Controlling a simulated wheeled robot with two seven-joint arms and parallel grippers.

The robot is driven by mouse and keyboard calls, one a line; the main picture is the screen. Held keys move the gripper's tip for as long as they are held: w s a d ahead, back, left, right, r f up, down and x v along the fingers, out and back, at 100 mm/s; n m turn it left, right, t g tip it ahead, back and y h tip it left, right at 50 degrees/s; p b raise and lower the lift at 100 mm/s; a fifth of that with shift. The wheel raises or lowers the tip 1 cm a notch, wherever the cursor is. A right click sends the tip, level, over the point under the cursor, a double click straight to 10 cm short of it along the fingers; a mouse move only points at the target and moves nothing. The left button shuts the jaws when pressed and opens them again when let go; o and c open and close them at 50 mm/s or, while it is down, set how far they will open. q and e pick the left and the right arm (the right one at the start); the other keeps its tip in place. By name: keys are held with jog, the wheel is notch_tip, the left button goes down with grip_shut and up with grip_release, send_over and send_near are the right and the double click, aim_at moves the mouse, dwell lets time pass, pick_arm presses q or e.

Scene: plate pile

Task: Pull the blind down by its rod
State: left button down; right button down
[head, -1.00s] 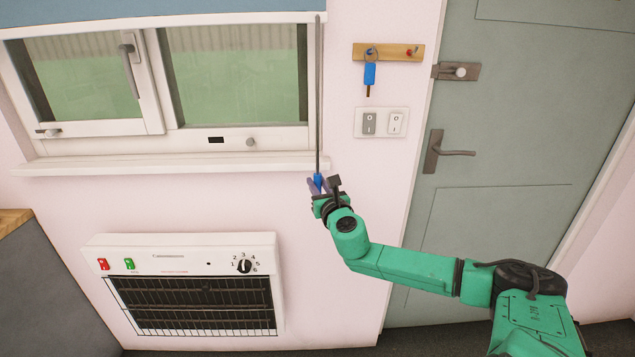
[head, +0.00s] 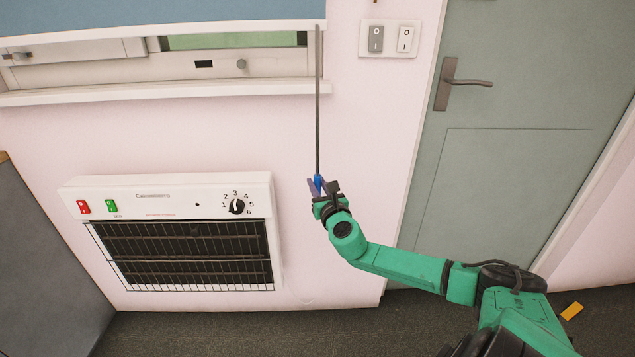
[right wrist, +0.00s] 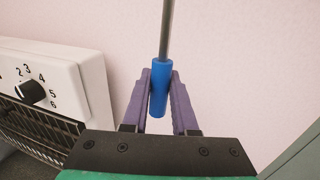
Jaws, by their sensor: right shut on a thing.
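The blue blind (head: 170,22) hangs over the window at the top left of the head view, with a white bottom bar. It covers most of the window, leaving a strip of frame and glass above the sill. A thin grey rod (head: 318,110) hangs from the right end of the bar and ends in a blue handle. My right gripper (head: 317,186) is shut on this blue handle. In the right wrist view, the purple fingers clasp the blue handle (right wrist: 160,90) from both sides, with the rod rising above it. My left gripper is not in view.
A white heater (head: 170,190) with a dark grille is on the wall left of the gripper. The window sill (head: 160,92) juts out above it. A grey-green door (head: 510,150) with a lever handle is at right, beside a switch plate (head: 389,38). Plain wall surrounds the rod.

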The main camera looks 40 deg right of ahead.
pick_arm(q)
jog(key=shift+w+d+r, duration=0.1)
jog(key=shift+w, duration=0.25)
pick_arm(e)
jog(key=shift+f, duration=0.3)
jog(key=c, duration=0.7)
grip_release()
jog(key=shift+f, duration=0.1)
jog(key=shift+s, duration=0.2)
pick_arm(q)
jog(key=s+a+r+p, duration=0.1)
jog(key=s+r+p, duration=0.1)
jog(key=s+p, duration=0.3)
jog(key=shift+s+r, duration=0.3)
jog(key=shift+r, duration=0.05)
pick_arm(e)
jog(key=v, duration=1.4)
